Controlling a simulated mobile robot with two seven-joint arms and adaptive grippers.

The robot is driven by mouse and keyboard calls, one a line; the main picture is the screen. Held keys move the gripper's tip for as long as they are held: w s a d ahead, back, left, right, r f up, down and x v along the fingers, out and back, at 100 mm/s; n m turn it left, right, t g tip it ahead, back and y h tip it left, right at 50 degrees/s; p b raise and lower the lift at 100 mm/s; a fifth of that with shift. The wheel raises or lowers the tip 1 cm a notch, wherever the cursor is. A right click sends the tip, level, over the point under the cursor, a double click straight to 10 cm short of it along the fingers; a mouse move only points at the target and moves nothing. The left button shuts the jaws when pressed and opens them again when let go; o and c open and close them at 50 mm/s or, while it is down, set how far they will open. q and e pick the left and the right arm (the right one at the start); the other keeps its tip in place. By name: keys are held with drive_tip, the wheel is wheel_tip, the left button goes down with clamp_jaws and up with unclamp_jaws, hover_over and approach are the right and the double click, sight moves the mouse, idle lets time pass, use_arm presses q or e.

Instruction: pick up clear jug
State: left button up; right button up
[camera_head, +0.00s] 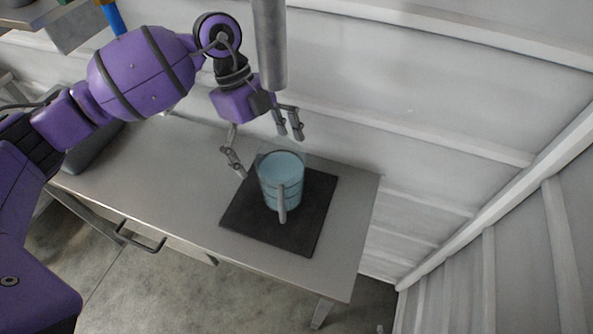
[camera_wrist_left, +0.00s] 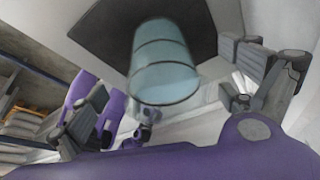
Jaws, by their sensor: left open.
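The clear jug (camera_head: 281,178) stands upright on a black mat (camera_head: 312,222) on the table. It looks bluish, with darker rings around it and a grey handle on its near side. My left gripper (camera_head: 262,150) is open, above and behind the jug, with fingers to its left and behind it. In the left wrist view the jug (camera_wrist_left: 163,65) shows between the spread fingers, beyond the fingertips, with the mat (camera_wrist_left: 110,30) behind it. I cannot tell whether any finger touches the jug. My right gripper is not in view.
The grey metal table (camera_head: 165,180) has free room left of the mat. A grey vertical pipe (camera_head: 269,45) hangs above, close to my left gripper. A pale panelled wall (camera_head: 420,110) stands behind. A dark object (camera_head: 92,150) lies at the table's left end.

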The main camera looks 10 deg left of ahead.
sight(282, 187)
use_arm(q)
drive_tip(key=shift+s+d, duration=0.65)
drive_tip(key=shift+d, duration=0.2)
drive_tip(key=x, duration=0.5)
drive_tip(key=shift+s+d+f, duration=0.1)
drive_tip(key=shift+s+d, duration=0.1)
drive_tip(key=shift+d, duration=0.15)
drive_tip(key=c, duration=2)
drive_tip(key=shift+c, duration=0.5)
drive_tip(key=shift+r+p, duration=0.2)
drive_tip(key=shift+p, duration=0.1)
